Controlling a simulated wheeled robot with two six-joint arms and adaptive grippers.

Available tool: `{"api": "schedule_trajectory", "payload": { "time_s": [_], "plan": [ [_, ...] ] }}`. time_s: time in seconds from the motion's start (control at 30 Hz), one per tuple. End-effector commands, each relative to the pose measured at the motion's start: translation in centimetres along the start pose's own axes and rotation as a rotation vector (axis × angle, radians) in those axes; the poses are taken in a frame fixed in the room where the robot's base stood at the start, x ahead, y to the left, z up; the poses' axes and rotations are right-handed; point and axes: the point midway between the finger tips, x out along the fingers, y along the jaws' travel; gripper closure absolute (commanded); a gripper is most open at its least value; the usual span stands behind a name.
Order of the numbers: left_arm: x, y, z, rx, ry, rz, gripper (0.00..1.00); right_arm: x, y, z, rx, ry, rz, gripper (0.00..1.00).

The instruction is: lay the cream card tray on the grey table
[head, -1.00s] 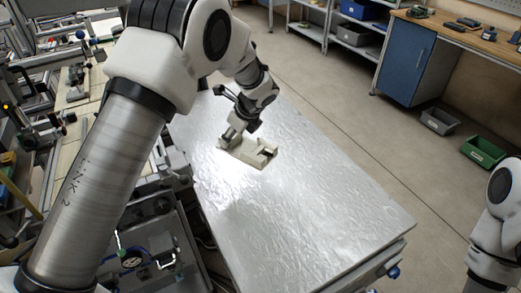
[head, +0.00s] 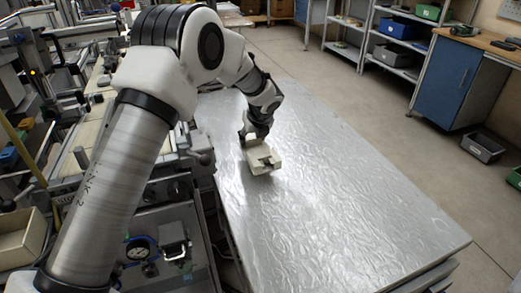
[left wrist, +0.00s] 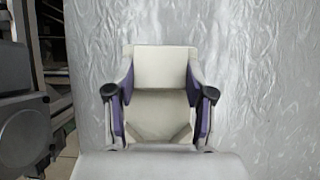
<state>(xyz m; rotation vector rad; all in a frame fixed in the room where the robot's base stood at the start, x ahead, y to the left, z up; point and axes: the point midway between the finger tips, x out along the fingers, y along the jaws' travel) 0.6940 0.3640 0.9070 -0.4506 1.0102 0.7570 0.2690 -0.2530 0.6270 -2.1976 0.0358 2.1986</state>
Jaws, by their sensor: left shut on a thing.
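The cream card tray (head: 264,164) is a shallow open box with notched walls. It is at or just above the grey table (head: 340,210), near the table's left edge; I cannot tell whether it touches the top. My left gripper (head: 256,139) is shut on the tray from its far side in the head view. In the left wrist view the tray (left wrist: 160,62) sits between the two dark fingertips (left wrist: 160,93), with purple pads against its sides. My right gripper is out of view.
The tabletop is bare around the tray, with wide free room to the right and front. Machinery with a gauge (head: 138,248) stands close along the table's left side. A blue cabinet (head: 446,80) and shelving (head: 395,60) stand beyond the floor on the right.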

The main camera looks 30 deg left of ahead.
Motion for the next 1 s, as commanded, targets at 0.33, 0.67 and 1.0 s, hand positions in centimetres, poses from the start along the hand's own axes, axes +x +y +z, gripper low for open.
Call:
{"api": "schedule_trajectory", "payload": {
  "time_s": [0.33,0.67,1.0],
  "plan": [
    [3.5,0.0,-1.9,-0.002,-0.001,-0.002,0.84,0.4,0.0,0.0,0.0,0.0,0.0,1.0],
    [3.7,0.0,-2.0,-0.002,0.0,-0.001,0.22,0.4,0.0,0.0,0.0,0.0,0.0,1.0],
    [3.5,0.0,-1.9,-0.002,-0.001,-0.002,0.22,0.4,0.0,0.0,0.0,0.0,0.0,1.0]
  ]
}}
